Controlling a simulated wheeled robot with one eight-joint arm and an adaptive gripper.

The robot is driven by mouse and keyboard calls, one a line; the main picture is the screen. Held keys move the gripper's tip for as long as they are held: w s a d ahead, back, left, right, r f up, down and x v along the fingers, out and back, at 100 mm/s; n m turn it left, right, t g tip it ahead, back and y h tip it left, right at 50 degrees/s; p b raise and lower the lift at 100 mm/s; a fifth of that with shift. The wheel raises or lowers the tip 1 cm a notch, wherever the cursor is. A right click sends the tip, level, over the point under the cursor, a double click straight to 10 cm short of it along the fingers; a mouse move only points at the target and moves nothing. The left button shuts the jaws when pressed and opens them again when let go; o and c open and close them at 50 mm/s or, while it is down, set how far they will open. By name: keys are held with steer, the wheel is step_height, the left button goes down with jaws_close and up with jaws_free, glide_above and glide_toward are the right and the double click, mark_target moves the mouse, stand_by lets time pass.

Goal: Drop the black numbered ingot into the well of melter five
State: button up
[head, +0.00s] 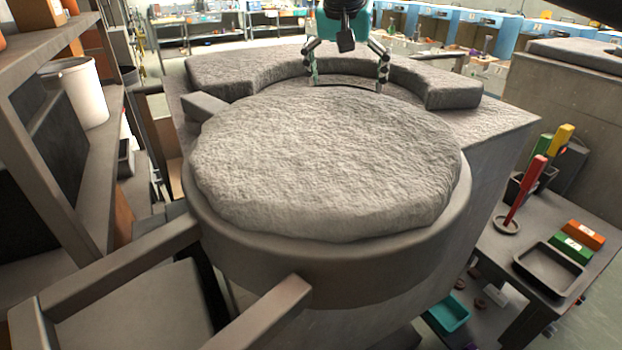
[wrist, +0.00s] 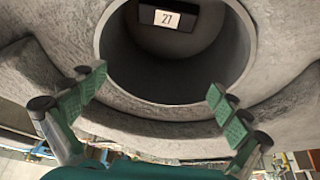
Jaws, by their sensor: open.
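A black ingot with a white label reading 27 (wrist: 167,17) shows in the wrist view within the round opening of the grey well (wrist: 247,60). It is apart from both fingers; I cannot tell whether it rests on the bottom. My gripper (wrist: 157,82) is open and empty, its green-padded fingers spread over the near rim of the well. In the head view my gripper (head: 347,83) points down behind a thick round grey slab (head: 325,160) on the melter (head: 330,265). The slab hides the well and ingot there. No melter number is visible.
A curved grey rim block (head: 235,75) surrounds the far side. At right, a low table (head: 495,245) holds green and orange blocks (head: 570,248), a black tray (head: 548,268) and a red upright bar (head: 525,190). Shelves with a white bucket (head: 75,90) stand at left.

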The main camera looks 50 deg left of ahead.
steer(key=v, duration=1.2)
stand_by(0.3)
